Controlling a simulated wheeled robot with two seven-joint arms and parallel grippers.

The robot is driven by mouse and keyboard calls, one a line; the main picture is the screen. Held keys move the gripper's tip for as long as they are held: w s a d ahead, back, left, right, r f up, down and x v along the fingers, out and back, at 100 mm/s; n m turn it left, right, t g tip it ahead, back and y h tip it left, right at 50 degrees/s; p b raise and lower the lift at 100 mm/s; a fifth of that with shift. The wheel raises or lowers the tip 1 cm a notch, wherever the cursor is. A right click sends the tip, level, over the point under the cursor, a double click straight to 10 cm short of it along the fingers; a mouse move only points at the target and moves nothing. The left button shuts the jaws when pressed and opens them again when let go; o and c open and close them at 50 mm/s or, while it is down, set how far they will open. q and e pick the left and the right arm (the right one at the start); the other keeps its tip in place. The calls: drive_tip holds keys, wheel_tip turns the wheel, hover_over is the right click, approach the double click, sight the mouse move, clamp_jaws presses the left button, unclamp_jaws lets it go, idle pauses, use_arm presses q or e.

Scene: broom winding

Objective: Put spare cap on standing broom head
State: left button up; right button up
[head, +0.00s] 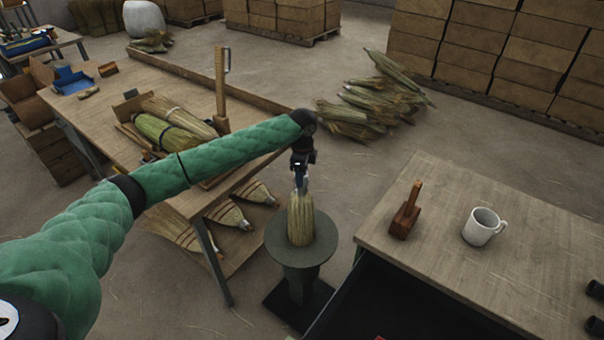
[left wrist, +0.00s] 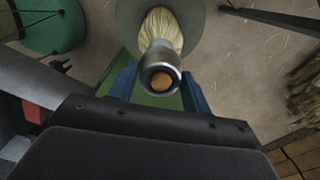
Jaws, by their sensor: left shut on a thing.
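The standing broom head (head: 300,222), a bundle of pale straw, is upright on a dark round pedestal (head: 325,240). My left gripper (head: 301,186) is right at its top. In the left wrist view, the blue fingers are shut on a grey metal cap (left wrist: 161,62), a short open sleeve with a brown round core visible inside. The straw of the broom head (left wrist: 160,28) shows directly beyond the cap, in line with it. The cap appears to sit around the top of the broom head; how far down cannot be told. My right gripper is not in view.
A workbench (head: 160,78) with straw bundles stands left, finished brooms (head: 228,213) on its lower shelf. A right table (head: 440,190) holds a wooden tool (head: 406,215), a white mug (head: 482,227) and dark cylinders at the edge. Straw lies on the floor (head: 365,105) behind.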

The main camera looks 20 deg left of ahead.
use_arm(q)
drive_tip(key=shift+f, duration=0.3)
drive_tip(key=shift+f+b, duration=0.3)
drive_tip(key=shift+f, duration=0.85)
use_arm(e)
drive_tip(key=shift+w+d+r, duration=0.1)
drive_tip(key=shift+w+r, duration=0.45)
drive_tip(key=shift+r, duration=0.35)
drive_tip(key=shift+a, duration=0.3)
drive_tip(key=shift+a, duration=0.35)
